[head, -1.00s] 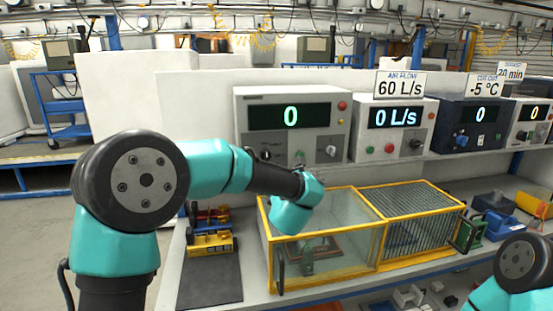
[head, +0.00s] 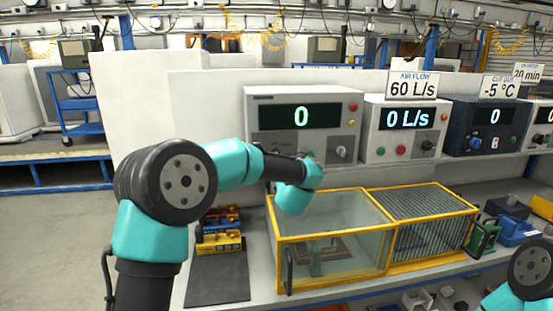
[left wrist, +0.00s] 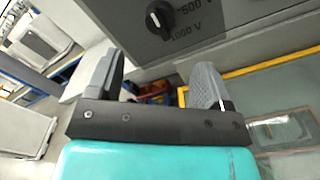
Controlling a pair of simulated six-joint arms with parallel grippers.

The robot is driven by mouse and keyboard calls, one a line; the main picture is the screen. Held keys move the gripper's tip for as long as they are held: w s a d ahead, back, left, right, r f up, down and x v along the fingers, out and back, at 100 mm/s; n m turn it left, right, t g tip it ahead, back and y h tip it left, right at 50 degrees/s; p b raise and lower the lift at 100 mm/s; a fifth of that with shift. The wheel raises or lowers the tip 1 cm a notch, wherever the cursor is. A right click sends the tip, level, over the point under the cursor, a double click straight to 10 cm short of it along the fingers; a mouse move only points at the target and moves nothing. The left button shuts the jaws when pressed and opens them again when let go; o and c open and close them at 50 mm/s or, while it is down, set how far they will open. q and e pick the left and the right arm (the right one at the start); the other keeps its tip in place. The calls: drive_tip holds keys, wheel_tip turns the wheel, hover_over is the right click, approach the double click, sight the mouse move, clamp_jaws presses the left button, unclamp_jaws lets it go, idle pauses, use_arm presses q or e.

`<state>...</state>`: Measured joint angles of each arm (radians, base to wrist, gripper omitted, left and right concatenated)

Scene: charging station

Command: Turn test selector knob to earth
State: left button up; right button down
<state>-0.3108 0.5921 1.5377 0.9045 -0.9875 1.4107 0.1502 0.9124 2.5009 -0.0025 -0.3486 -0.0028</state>
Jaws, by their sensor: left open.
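The test selector knob (left wrist: 159,15) is black with a white pointer mark, on a grey panel at the top of the left wrist view. Labels "500 V" and "1000 V" show to its right and below it. It belongs to the grey tester (head: 303,93) with the green "0" display, and my left arm hides it in the head view. My left gripper (left wrist: 156,78) is open and empty, with its fingers spread just below the knob and apart from it. In the head view it is by the tester's lower front, its fingertips mostly hidden. My right gripper is out of view.
A yellow-framed glass enclosure (head: 330,213) stands right below my left gripper. The 60 L/s air flow unit (head: 405,130) is right of the tester. Red and yellow blocks (head: 220,232) lie on a dark mat (head: 217,288) to the left.

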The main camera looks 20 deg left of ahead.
use_arm(q)
drive_tip(key=x, duration=0.9)
drive_tip(key=shift+w+a, duration=0.15)
drive_tip(key=shift+w, duration=0.15)
drive_tip(key=c, duration=0.9)
drive_tip(key=shift+m, duration=0.3)
drive_tip(key=m, duration=0.4)
drive_tip(key=shift+m, duration=2.7)
